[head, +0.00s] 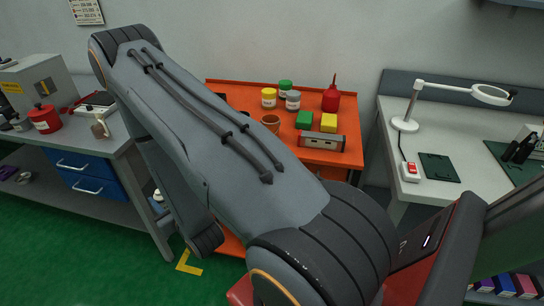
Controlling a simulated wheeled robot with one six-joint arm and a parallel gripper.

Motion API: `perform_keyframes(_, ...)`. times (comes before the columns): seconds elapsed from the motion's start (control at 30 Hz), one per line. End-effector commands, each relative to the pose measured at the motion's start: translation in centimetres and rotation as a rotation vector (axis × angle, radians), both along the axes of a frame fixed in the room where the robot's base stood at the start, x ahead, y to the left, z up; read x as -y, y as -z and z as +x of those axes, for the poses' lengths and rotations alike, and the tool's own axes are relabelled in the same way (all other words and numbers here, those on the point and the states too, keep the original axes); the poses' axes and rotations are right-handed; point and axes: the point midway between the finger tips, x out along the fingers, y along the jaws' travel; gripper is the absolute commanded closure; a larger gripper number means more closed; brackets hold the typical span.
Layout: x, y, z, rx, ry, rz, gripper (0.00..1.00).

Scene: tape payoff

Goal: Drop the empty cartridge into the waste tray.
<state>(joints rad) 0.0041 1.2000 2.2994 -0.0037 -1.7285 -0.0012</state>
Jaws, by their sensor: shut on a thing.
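My arm crosses the picture from upper left to lower right, and its end runs out of view at the right. My gripper and its fingertips are not in the head view, so what they hold does not show. I cannot pick out the empty cartridge or the waste tray. My arm hides the left part of the orange cart (308,158) and much of the floor.
The cart carries a red oil can (331,98), jars, a green block (304,120), a yellow block (328,122) and a grey level-like bar (321,142). Right bench (441,113) holds a magnifier lamp (405,124). Left bench holds a red pot (44,119).

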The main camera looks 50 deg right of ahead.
Motion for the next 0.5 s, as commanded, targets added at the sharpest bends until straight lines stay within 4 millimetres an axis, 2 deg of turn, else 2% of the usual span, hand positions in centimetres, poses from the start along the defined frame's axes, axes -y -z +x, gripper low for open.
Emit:
perform_keyframes(0.03, 0.2, -1.8, -0.4, 0.001, 0.002, 0.001, 0.94)
perform_keyframes(0.13, 0.7, -3.8, -0.6, 0.001, 0.004, 0.001, 0.94)
perform_keyframes(0.23, 2.2, -6.5, -0.5, 0.004, 0.013, 0.004, 0.94)
perform_keyframes(0.37, 6.0, -10.6, 0.5, 0.01, 0.028, 0.015, 0.94)
perform_keyframes(0.5, 11.0, -14.6, 1.9, 0.016, 0.042, 0.02, 0.94)
